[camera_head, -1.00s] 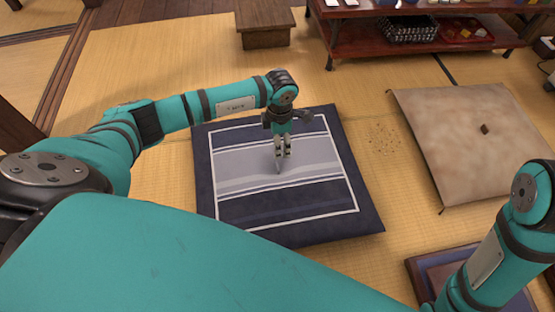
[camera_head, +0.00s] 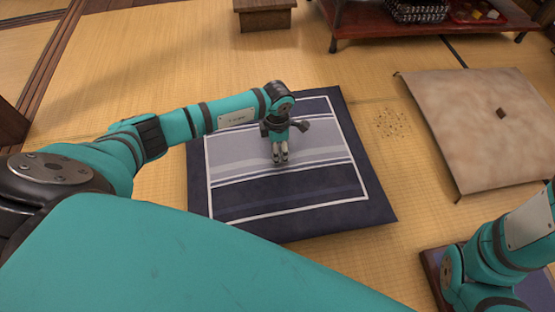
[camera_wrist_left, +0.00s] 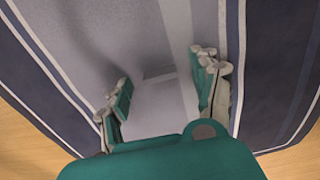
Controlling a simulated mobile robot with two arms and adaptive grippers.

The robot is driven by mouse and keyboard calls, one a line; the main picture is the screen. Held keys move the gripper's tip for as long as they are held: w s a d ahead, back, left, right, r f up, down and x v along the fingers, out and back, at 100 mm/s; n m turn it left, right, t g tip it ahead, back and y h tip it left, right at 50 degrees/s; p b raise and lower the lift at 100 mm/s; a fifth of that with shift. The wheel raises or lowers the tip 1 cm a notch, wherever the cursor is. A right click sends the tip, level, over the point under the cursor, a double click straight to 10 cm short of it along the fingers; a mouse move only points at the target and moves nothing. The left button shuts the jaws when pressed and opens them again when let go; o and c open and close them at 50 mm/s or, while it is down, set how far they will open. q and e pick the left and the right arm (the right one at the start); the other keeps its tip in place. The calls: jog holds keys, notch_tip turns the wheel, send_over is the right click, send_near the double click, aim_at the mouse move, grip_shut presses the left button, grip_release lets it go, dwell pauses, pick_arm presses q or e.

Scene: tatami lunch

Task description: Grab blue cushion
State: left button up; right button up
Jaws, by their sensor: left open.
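The blue cushion (camera_head: 300,208) lies flat on the tatami, dark navy with pale grey bands and a white border line. My left gripper (camera_head: 280,158) points down over the cushion's pale middle. In the left wrist view the striped cushion (camera_wrist_left: 275,70) fills most of the picture below the fingers. My left gripper (camera_wrist_left: 164,78) is open there, fingers apart with nothing between them. I cannot tell whether the fingertips touch the cloth. My right arm shows at the lower right, but its gripper is out of view.
A beige cushion (camera_head: 475,125) lies to the right, with dark specks (camera_head: 391,123) on the mat beside it. A low red-brown table (camera_head: 385,22) and a small wooden stool (camera_head: 265,15) stand at the back. A dark-framed object (camera_head: 432,262) is partly hidden by my right arm.

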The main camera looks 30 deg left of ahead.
pick_arm(q)
jog(key=shift+f, duration=0.5)
jog(key=shift+r, duration=0.15)
grip_shut()
jog(key=shift+d, duration=0.1)
